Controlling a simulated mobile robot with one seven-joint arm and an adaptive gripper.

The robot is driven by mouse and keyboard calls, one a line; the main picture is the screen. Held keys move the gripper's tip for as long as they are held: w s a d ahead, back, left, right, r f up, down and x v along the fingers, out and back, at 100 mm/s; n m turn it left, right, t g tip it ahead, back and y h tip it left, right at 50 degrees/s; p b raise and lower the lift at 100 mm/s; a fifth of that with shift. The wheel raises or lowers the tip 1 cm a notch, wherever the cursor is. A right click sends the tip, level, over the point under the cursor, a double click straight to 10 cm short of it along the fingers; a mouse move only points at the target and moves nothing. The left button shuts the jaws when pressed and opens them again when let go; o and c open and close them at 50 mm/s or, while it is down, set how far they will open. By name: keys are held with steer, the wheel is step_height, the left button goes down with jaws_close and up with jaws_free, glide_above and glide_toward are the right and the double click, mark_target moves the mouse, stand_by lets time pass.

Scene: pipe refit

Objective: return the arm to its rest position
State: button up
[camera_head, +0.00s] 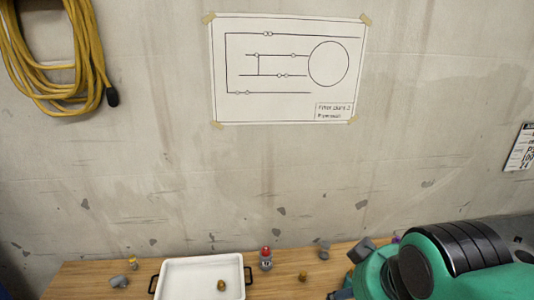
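My arm (440,260) fills the lower right corner, with green housings and a black ribbed joint. It reaches over the right part of the wooden bench (82,284) and hides what lies beneath it. I cannot make out my gripper or its fingertips. Small dark grey parts show at the arm's left edge, and I cannot tell what they belong to.
A white tray (200,270) with black handles holds a brass-coloured fitting (221,285). A red-capped bottle (266,259), another brass fitting (303,276) and grey fittings (324,250) (119,281) stand around it. A taped diagram (288,108) and yellow cable (62,55) hang on the wall.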

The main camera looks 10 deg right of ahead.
step_height(320, 180, down, 7)
steer(key=b, duration=0.6)
steer(key=shift+r, duration=0.15)
